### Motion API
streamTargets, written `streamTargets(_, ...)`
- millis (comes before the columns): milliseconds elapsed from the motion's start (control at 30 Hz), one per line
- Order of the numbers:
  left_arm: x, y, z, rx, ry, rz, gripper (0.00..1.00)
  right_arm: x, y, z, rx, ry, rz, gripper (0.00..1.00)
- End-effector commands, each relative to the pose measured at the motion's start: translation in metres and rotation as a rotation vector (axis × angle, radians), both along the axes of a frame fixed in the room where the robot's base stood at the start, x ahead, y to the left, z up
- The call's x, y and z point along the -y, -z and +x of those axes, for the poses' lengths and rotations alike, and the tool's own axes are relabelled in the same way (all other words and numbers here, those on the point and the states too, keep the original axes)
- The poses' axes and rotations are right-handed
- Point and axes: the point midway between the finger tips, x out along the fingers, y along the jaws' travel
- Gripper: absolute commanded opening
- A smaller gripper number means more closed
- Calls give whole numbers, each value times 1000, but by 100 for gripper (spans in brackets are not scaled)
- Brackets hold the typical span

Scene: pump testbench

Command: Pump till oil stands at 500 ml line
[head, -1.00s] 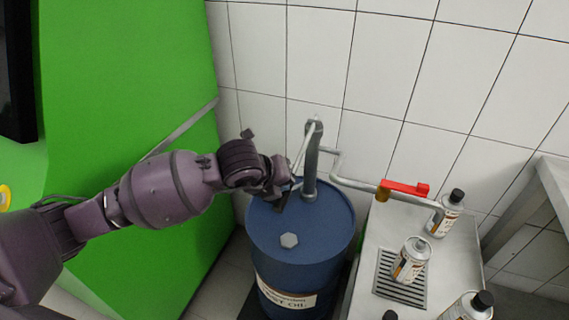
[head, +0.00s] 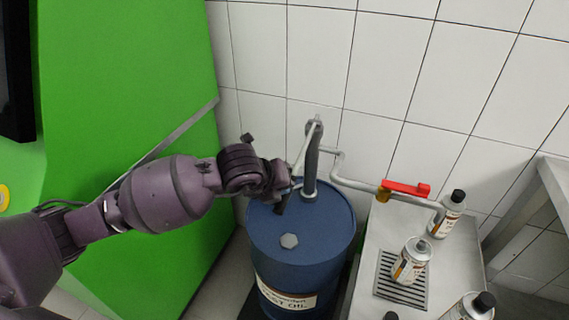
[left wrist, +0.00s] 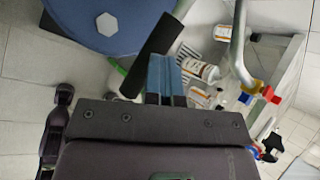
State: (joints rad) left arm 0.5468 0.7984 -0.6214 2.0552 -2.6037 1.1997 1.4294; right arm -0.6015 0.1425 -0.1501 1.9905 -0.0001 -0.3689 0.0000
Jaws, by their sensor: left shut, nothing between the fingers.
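The hand pump (head: 311,165) stands on the blue oil barrel (head: 325,232), its light lever slanting down to a dark grip. My left gripper (head: 287,194) is at the lever's lower end. In the left wrist view its blue fingers (left wrist: 166,80) are shut and empty, close beside the black lever grip (left wrist: 152,52); I cannot tell whether they touch. The outlet pipe (head: 355,184) runs right, past a red valve handle (head: 406,189), to a downturned spout. A white bottle (head: 410,262) without a black cap stands on the drip grate (head: 388,290). Its oil level cannot be read. My right gripper is not seen.
A capped bottle (head: 447,222) stands behind the spout and another (head: 468,308) at the front of the metal bench (head: 385,228). A green cabinet (head: 130,80) is at left. A tiled wall (head: 390,60) closes off the back.

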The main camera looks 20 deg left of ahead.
Motion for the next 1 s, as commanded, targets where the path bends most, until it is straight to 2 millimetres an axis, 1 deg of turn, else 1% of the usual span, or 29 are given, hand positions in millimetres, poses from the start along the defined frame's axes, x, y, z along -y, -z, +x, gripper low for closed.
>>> streamTargets(233, 0, 2, -1, -3, 1, 1, 0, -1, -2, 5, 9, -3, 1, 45)
streamTargets(633, 0, 1, -1, -3, 0, 1, 0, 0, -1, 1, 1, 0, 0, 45)
streamTargets(800, 0, -6, 0, 0, 0, 1, 0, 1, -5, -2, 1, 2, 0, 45)
streamTargets(1000, 0, -17, 2, 2, -1, 1, 0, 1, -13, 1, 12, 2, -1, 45)
